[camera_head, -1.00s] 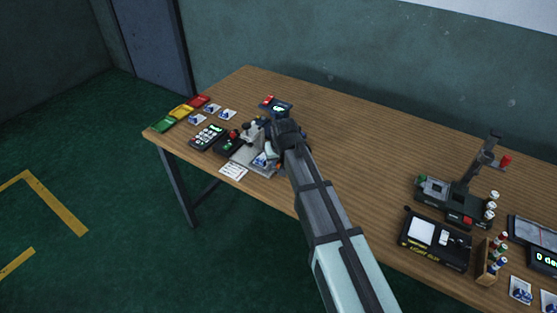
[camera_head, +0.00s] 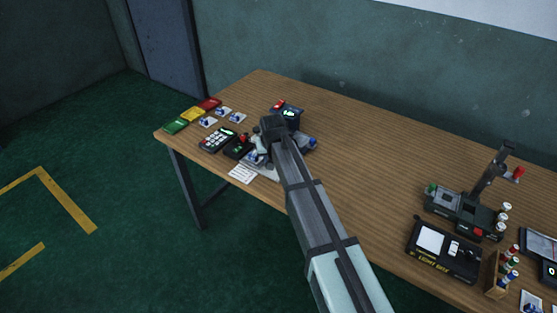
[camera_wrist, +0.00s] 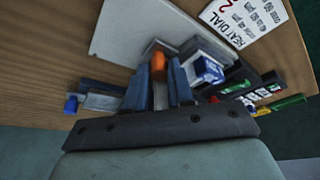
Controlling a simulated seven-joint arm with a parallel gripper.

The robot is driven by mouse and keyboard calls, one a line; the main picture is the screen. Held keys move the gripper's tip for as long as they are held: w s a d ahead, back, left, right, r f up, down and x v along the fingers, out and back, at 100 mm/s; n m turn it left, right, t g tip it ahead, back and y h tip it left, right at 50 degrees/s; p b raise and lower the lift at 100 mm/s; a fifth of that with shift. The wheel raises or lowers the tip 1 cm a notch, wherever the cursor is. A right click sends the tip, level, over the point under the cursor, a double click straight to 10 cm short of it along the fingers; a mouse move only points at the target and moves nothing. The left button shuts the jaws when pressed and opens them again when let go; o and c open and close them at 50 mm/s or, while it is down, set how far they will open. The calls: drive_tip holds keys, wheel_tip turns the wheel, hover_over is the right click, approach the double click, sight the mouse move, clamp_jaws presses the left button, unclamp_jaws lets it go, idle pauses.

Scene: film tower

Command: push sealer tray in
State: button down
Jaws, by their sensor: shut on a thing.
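The sealer (camera_head: 265,168) is at the left part of the table, largely hidden behind my arm in the head view. In the wrist view its pale grey plate (camera_wrist: 125,30) lies beyond my fingers. My gripper (camera_wrist: 158,82) is low over the sealer, its two dark blue-grey fingers shut on an orange-tipped handle (camera_wrist: 157,63). I cannot tell whether this handle belongs to the tray, or how far in the tray is. A blue and white packet (camera_wrist: 207,68) sits just right of the fingers, on or beside the plate.
A white heat dial card (camera_head: 242,173) lies by the front edge. A keypad (camera_head: 217,139), coloured trays (camera_head: 193,115) and small packets are left. A black display box (camera_head: 290,114) stands behind. The light box (camera_head: 443,251) and other equipment are far right; the middle table is clear.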

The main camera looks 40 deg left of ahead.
drive_tip(key=shift+a, duration=0.25)
drive_tip(key=c, duration=1)
unclamp_jaws()
drive_tip(key=shift+d+r, duration=0.1)
drive_tip(key=v, duration=1.3)
drive_tip(key=shift+s+d+r, duration=0.15)
drive_tip(key=shift+r, duration=0.1)
